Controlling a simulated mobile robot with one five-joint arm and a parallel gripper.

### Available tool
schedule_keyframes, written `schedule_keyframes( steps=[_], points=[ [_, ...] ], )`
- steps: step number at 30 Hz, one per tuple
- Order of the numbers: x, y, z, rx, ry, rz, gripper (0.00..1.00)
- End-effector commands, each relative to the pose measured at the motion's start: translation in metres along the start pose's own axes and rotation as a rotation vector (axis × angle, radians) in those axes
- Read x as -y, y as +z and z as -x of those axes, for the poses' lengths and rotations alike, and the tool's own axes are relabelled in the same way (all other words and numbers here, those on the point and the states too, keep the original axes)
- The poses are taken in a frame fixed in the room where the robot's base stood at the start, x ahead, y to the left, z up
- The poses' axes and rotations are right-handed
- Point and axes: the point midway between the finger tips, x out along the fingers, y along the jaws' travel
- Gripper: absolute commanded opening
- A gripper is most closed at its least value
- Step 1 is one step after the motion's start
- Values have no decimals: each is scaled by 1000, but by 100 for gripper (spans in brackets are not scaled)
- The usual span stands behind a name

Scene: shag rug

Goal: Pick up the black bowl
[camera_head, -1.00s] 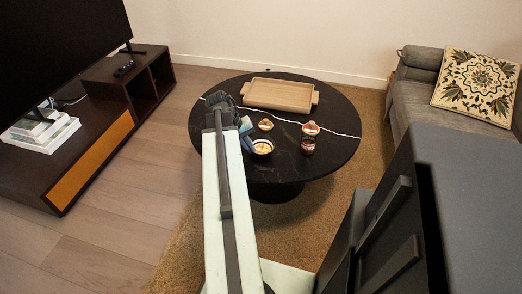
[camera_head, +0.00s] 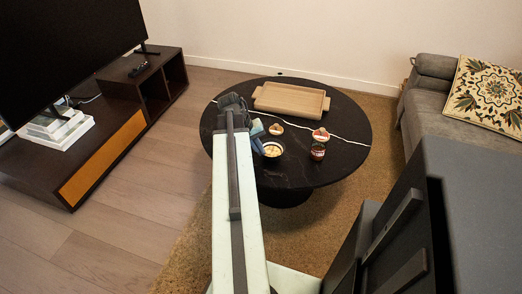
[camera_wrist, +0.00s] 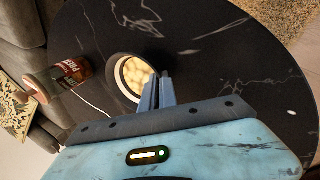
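The bowl (camera_head: 272,149) stands near the left front of the round black table, filled with pale yellow round pieces. In the head view my gripper (camera_head: 260,138) is at the left side of the bowl. I cannot tell whether the bowl is clear of the table.
A wooden tray (camera_head: 291,101) lies at the back of the table (camera_head: 340,150). A small round item (camera_head: 276,129), another small item (camera_head: 320,134) and a red-labelled jar (camera_head: 318,151) stand near the bowl. A sofa (camera_head: 440,110) is at the right, a TV cabinet (camera_head: 100,150) at the left.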

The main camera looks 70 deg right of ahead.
Motion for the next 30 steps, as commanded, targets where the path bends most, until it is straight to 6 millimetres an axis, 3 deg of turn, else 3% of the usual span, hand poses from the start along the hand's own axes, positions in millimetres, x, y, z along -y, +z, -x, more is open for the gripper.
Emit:
schedule_keyframes(
  steps=[6,8,21,30],
  points=[
    [-12,1,31,0,0,1,0],
    [3,7,31,-2,0,3,0],
    [97,47,84,-1,1,4,0],
    [121,56,96,0,0,0,0]
  ],
)
